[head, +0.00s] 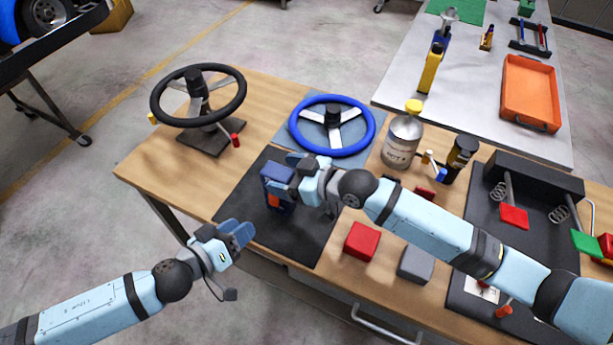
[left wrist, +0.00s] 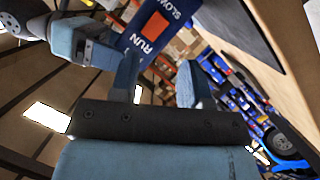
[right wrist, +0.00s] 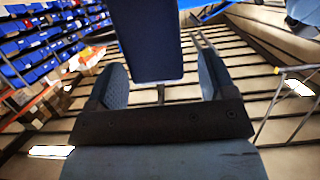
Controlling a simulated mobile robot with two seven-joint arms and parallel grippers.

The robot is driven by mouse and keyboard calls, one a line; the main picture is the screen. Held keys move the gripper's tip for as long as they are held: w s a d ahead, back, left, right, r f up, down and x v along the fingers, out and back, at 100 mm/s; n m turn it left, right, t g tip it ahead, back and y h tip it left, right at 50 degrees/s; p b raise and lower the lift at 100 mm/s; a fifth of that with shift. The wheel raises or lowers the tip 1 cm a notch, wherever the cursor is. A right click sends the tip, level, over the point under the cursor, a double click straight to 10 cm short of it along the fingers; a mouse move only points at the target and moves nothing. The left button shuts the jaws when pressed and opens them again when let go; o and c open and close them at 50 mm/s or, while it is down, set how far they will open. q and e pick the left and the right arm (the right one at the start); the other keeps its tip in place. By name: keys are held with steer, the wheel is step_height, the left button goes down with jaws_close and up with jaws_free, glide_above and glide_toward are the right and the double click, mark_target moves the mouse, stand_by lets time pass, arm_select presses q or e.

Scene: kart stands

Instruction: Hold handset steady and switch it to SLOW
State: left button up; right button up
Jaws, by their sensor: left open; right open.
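The handset (head: 275,172) is a dark blue box with an orange switch (head: 273,200), above the dark mat. In the left wrist view the handset (left wrist: 135,42) shows the words RUN and SLOW beside the orange switch (left wrist: 155,27). My right gripper (head: 288,174) is at the handset with its fingers apart. In the right wrist view the handset (right wrist: 145,40) stands between those open fingers, with gaps on both sides. My left gripper (head: 243,232) is open and empty, below and left of the handset, off the table's front edge.
A black steering wheel (head: 237,92) and a blue steering wheel (head: 368,118) stand behind. Pedals (head: 513,217) stand farther right.

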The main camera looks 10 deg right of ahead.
steer(key=shift+x, duration=1.2)
steer(key=c, duration=1.2)
arm_select(q)
steer(key=c, duration=0.3)
arm_select(e)
steer(key=shift+o, duration=0.2)
arm_select(q)
steer(key=shift+s+d, duration=0.15)
steer(key=shift+d, duration=0.1)
steer(key=c, duration=0.4)
steer(key=s+d+n, duration=0.2)
steer(key=n, duration=0.1)
steer(key=s+n, duration=0.1)
steer(key=n, duration=0.1)
steer(key=shift+d+r+t+h, duration=0.25)
steer(key=shift+d+t+h, duration=0.05)
steer(key=shift+d, duration=0.1)
jaws_close()
steer(key=shift+s+a+f+n+t+y, duration=0.2)
steer(key=shift+s+a+n+t+y, duration=0.4)
steer(key=shift+n, duration=0.95)
steer(key=shift+s+a+f+n+t+y, duration=0.15)
steer(key=shift+s+a+n+t, duration=0.15)
steer(key=shift+a+n, duration=0.95)
steer(key=shift+s+a+f+n+t+y, duration=0.2)
steer(key=shift+s+a+n+t+y, duration=0.25)
steer(key=shift+n, duration=1.35)
